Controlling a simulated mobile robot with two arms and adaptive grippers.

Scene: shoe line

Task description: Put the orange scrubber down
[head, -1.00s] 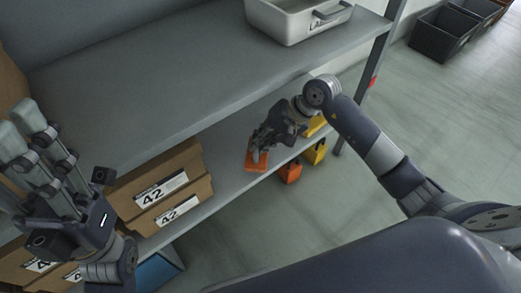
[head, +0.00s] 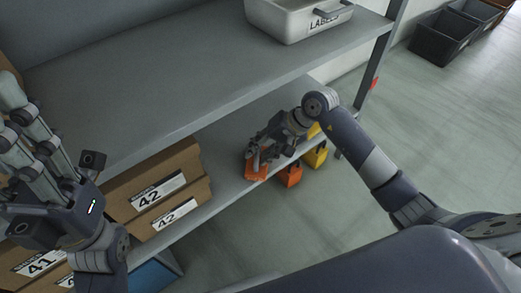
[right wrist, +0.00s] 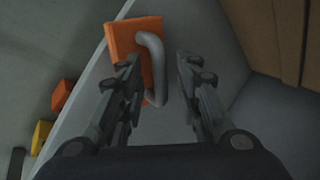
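The orange scrubber (head: 255,172) is on the lower shelf (head: 225,150) near its front edge. In the right wrist view the orange scrubber (right wrist: 124,38) shows a flat orange block with a grey bent handle (right wrist: 156,62). My right gripper (head: 258,152) is at the scrubber. In the right wrist view its fingers (right wrist: 161,64) stand wide apart, with the handle between them, nearer the left finger. The right finger is clear of it. My left gripper (head: 12,105) is at the left edge of the head view, fingers apart and empty, partly out of frame.
Brown boxes (head: 190,158) labelled 42 stand left of the scrubber on the lower shelf. The upper shelf (head: 170,85) overhangs, with a white bin (head: 284,22).

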